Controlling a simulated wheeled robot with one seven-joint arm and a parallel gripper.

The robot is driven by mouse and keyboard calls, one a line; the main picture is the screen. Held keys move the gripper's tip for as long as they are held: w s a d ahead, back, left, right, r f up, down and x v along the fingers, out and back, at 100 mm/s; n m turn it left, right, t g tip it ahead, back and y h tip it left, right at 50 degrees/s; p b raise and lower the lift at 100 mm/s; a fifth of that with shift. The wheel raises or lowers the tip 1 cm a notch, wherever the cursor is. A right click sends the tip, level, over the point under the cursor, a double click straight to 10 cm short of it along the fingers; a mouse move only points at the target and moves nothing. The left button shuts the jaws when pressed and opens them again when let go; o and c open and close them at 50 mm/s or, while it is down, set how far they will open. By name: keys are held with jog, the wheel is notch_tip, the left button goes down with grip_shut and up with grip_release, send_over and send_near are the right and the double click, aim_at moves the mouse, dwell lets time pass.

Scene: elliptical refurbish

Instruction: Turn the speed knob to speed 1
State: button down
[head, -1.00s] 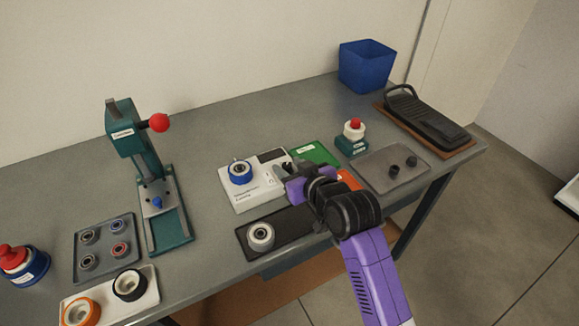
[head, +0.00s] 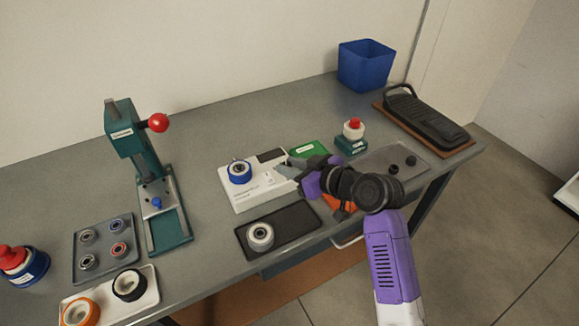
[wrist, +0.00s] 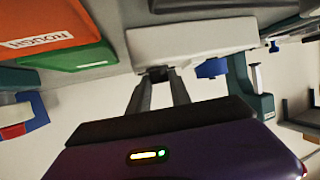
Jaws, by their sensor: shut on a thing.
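The white control box (head: 250,190) lies on the table in the middle of the head view, with a blue-rimmed wheel on its left part and a dark screen at its back right. My gripper (head: 290,170) is at the box's right side. In the wrist view the fingertips of my gripper (wrist: 161,82) are close together on a small dark knob (wrist: 158,73) at the edge of the white box (wrist: 195,40). The knob is hidden in the head view by my gripper. Its markings and pointer cannot be read.
A green block (head: 310,149) and an orange block (head: 337,204) lie right of the box, close to my arm. A dark tray (head: 290,222) with a grey wheel lies in front. A green press (head: 150,180) stands left. A red-button unit (head: 352,138) stands behind right.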

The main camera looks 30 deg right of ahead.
jog(key=n+g+y+b, duration=0.1)
jog(key=n+y+b, duration=0.1)
jog(key=n+y, duration=0.1)
jog(key=d+n+g+y+b, duration=0.1)
jog(key=shift+w+f+n+g+y, duration=0.15)
jog(key=shift+w+n+g+y, duration=0.15)
jog(key=shift+y, duration=0.1)
jog(key=n+g+y+b, duration=0.3)
jog(key=n+g+b, duration=0.1)
jog(key=b, duration=0.1)
jog(key=shift+w+d+f+n, duration=0.1)
jog(key=shift+n, duration=0.2)
jog(key=n+g+b, duration=0.1)
jog(key=g, duration=0.1)
jog(key=n+g+y+b, duration=0.1)
jog(key=n+g, duration=0.1)
jog(key=shift+w+r+n, duration=0.2)
jog(key=shift+n, duration=0.1)
jog(key=shift+n+g+y, duration=0.3)
jog(key=shift+n+g, duration=0.3)
jog(key=shift+g, duration=0.2)
jog(key=shift+n+g, duration=0.4)
jog(key=shift+g, duration=0.1)
jog(key=c, duration=1.2)
grip_release()
jog(key=shift+w, duration=0.1)
jog(key=shift+b+v, duration=0.4)
jog(key=shift+v, duration=3.4)
